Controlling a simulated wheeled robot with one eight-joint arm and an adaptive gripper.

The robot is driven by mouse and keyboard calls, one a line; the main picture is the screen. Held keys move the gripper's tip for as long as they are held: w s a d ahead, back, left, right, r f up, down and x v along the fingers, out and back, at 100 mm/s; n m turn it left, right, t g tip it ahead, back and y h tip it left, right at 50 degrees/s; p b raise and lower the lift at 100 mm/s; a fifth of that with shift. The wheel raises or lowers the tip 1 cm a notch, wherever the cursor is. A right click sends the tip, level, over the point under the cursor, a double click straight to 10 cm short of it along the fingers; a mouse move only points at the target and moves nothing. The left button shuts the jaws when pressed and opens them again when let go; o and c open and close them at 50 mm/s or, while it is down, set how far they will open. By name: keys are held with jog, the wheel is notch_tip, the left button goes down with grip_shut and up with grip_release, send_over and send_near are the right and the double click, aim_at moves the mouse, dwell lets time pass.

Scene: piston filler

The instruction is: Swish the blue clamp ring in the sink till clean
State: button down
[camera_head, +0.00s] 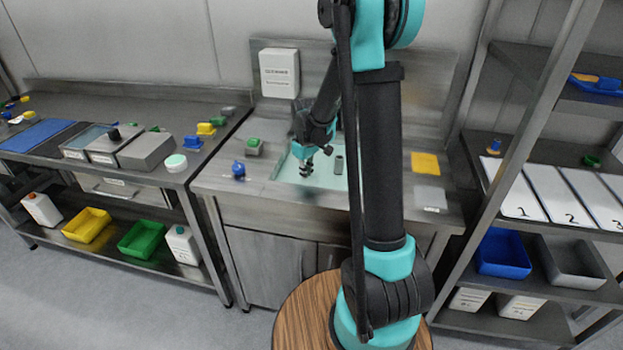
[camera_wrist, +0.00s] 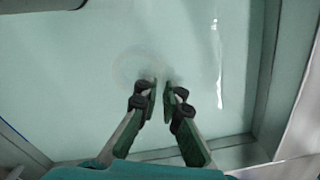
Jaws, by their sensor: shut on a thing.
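My gripper (camera_head: 306,168) is down in the sink (camera_head: 328,183), over or in its pale green water. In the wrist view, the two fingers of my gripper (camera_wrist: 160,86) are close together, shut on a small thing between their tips. I take it as the clamp ring, but its outline and blue colour cannot be made out. A faint round shape shows at the sink bottom just beyond the tips. In the head view the held thing is hidden or too small to see.
A blue part (camera_head: 238,170) and a green-and-grey part (camera_head: 254,147) stand on the counter left of the sink. A yellow cloth (camera_head: 425,163) and a grey pad (camera_head: 431,199) lie right. The sink walls surround my gripper.

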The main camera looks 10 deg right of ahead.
jog(key=shift+s+a, duration=0.1)
jog(key=shift+s, duration=0.1)
jog(key=shift+w, duration=0.1)
jog(key=shift+w+d, duration=0.25)
jog(key=shift+w, duration=0.3)
jog(key=shift+w+d, duration=0.25)
jog(key=shift+w, duration=0.25)
jog(key=shift+s+a, duration=0.1)
jog(key=shift+s, duration=0.05)
jog(key=shift+s+a, duration=0.2)
jog(key=shift+s, duration=0.3)
jog(key=shift+s+a, duration=0.2)
jog(key=shift+s, duration=0.3)
jog(key=shift+w, duration=0.1)
jog(key=shift+w+d, duration=0.25)
jog(key=shift+w, duration=0.3)
jog(key=shift+w+d, duration=0.25)
jog(key=shift+w, duration=0.25)
jog(key=shift+s, duration=0.15)
jog(key=shift+s+a, duration=0.25)
jog(key=shift+s, duration=0.25)
jog(key=shift+s+a, duration=0.25)
jog(key=shift+s, duration=0.25)
